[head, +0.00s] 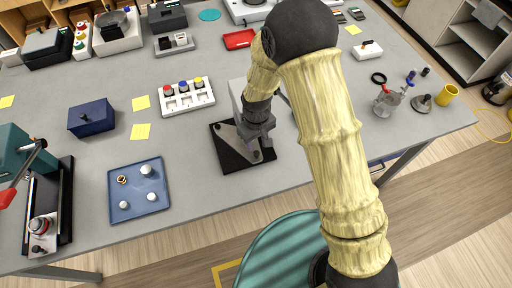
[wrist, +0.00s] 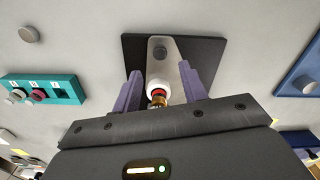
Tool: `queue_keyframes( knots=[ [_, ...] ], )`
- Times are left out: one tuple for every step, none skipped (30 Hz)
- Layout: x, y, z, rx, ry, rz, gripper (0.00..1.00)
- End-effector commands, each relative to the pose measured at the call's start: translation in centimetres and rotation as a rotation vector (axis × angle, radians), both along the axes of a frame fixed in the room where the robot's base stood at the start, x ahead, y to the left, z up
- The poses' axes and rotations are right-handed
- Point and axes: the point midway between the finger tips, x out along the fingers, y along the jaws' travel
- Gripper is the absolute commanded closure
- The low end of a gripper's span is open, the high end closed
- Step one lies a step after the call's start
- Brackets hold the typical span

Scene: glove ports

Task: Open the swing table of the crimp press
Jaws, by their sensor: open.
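A black base plate (head: 228,150) with a grey tapered metal plate on it, seemingly the press's swing table, lies near the table's front edge. In the wrist view the grey plate (wrist: 161,41) has a dark bolt at its far end. A small white, red and gold piece (wrist: 157,92) sits on or above the near part of the plate. My gripper (head: 260,146) is over this plate. Its purple fingers (wrist: 160,78) are open on either side of the piece, apart from it. My arm and gripper hide part of the press.
A blue tray (head: 120,198) with small pieces lies left. A teal press with a red lever (head: 18,165) stands at the far left. A white rack (head: 188,97) with coloured caps is behind. A teal block (wrist: 66,90) shows in the wrist view. Bare table surrounds the plate.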

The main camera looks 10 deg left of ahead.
Motion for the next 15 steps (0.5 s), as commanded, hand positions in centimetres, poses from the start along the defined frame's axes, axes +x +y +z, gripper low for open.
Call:
queue_keyframes(
  knots=[
    [-0.1, -0.1, -0.6, -0.002, 0.003, 0.000, 0.57],
    [-0.1, -0.1, -1.0, -0.002, 0.003, 0.000, 0.57],
    [-0.1, 0.0, -1.5, -0.002, 0.003, 0.000, 0.57],
    [0.0, 0.0, -1.9, -0.002, 0.003, 0.000, 0.57],
    [-0.1, 0.0, -2.3, -0.001, 0.003, 0.000, 0.57],
    [-0.1, 0.0, -2.9, -0.002, 0.003, 0.000, 0.57],
    [-0.1, -0.1, -3.3, -0.002, 0.003, 0.000, 0.57],
    [-0.1, -0.1, -3.7, -0.002, 0.003, 0.000, 0.57],
    [-0.1, -0.1, -4.2, -0.002, 0.003, 0.000, 0.57],
    [-0.1, 0.0, -4.5, -0.001, 0.003, 0.000, 0.57],
    [0.0, 0.0, -4.8, -0.001, 0.003, 0.000, 0.57],
    [0.0, 0.0, -5.2, -0.001, 0.003, 0.000, 0.57],
    [0.0, 0.0, -5.5, -0.001, 0.002, 0.000, 0.57],
    [0.0, 0.0, -5.7, -0.001, 0.001, 0.000, 0.57],
    [0.0, 0.0, -6.0, -0.001, 0.001, 0.000, 0.57]
  ],
)
